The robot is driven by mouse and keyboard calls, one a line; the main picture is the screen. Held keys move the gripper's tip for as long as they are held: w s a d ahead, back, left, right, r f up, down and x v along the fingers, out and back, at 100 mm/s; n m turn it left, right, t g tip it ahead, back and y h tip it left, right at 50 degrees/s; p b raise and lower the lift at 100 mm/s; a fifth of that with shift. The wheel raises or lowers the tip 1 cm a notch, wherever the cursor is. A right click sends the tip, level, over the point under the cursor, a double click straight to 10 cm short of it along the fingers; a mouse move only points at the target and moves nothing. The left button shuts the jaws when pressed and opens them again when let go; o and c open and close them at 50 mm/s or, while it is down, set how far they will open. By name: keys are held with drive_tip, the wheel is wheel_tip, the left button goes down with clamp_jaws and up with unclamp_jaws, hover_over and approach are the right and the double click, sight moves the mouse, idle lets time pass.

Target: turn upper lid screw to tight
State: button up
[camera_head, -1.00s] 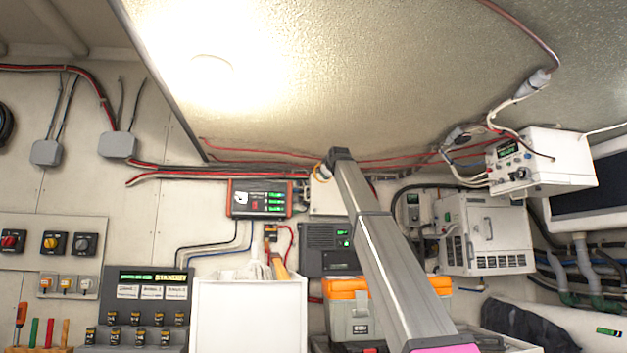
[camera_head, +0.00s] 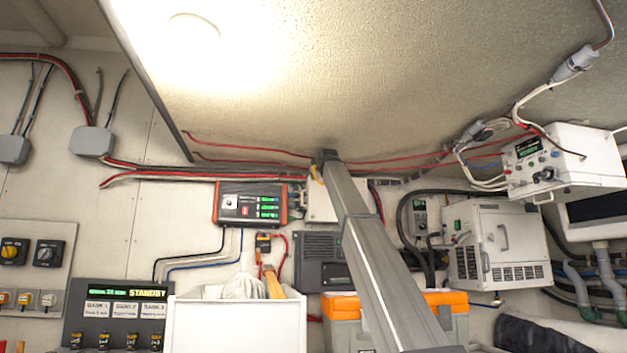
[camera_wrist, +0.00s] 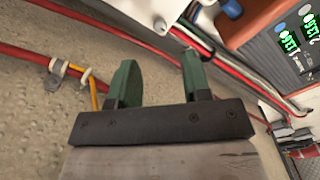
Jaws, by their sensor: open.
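In the head view my gripper (camera_head: 327,157) is small, at the arm's far end near the ceiling.
Red and black cables (camera_head: 230,174) run along the wall top, close to my gripper. An orange-and-grey charger with green displays (camera_head: 252,205) hangs left of the pale box. A white bin (camera_head: 235,328) and an orange-lidded toolbox (camera_head: 345,308) stand below.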

drive_tip(key=x, duration=0.8)
drive_tip(key=shift+w, duration=0.2)
drive_tip(key=shift+a, duration=0.1)
clamp_jaws()
